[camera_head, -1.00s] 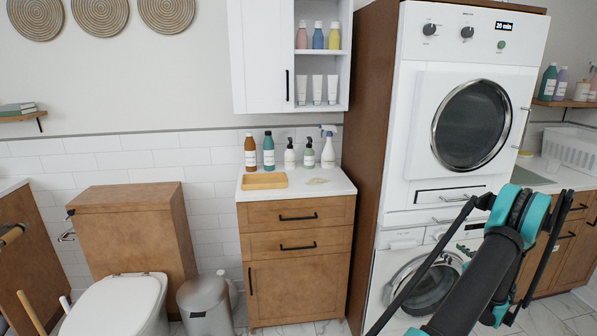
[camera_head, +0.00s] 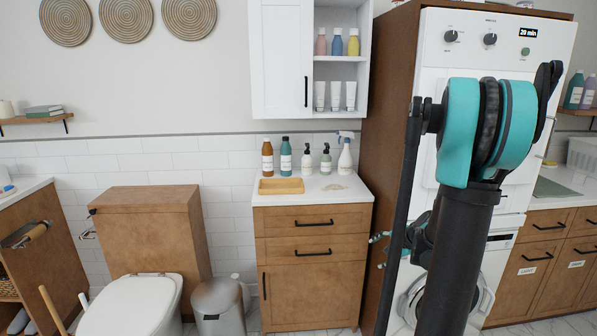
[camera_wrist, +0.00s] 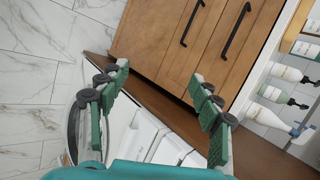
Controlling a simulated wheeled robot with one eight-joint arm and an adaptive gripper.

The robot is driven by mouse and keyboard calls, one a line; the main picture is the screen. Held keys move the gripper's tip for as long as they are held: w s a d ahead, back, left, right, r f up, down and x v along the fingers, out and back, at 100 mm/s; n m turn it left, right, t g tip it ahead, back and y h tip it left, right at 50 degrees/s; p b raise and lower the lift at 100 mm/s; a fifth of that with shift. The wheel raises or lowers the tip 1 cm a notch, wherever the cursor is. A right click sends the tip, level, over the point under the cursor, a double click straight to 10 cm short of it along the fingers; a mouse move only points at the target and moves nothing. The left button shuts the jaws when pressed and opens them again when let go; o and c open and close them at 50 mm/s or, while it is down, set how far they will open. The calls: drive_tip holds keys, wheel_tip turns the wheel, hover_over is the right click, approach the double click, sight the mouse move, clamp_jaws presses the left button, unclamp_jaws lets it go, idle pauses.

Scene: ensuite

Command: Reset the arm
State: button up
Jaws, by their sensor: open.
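My gripper (camera_wrist: 155,78) is open and empty in the wrist view, its two green fingers spread apart. They face the brown wooden drawer cabinet (camera_wrist: 160,45), with a gap of unclear size. In the head view, my arm stands raised at the right with its teal elbow high. My gripper (camera_head: 379,250) shows small and partly hidden behind my arm, in front of the tall wooden housing (camera_head: 389,130) of the stacked machines.
The cabinet (camera_head: 312,285) carries several bottles and a wooden tray (camera_head: 281,186). A toilet (camera_head: 130,305) and a bin (camera_head: 218,308) stand left. Floor near the cabinet is marble tile (camera_wrist: 35,65).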

drive_tip(key=s+a+f+n+g+h, duration=0.1)
drive_tip(key=s+n, duration=0.3)
drive_tip(key=s, duration=0.4)
drive_tip(key=s+a+n+g+h, duration=0.1)
drive_tip(key=s+a+n, duration=0.3)
drive_tip(key=s, duration=0.4)
drive_tip(key=s+a+f+n+g+h, duration=0.1)
drive_tip(key=s+a+n+h, duration=0.1)
drive_tip(key=s+n, duration=0.3)
drive_tip(key=shift+s+a+f+n, duration=0.3)
drive_tip(key=shift+s+a, duration=0.45)
drive_tip(key=shift+s, duration=0.65)
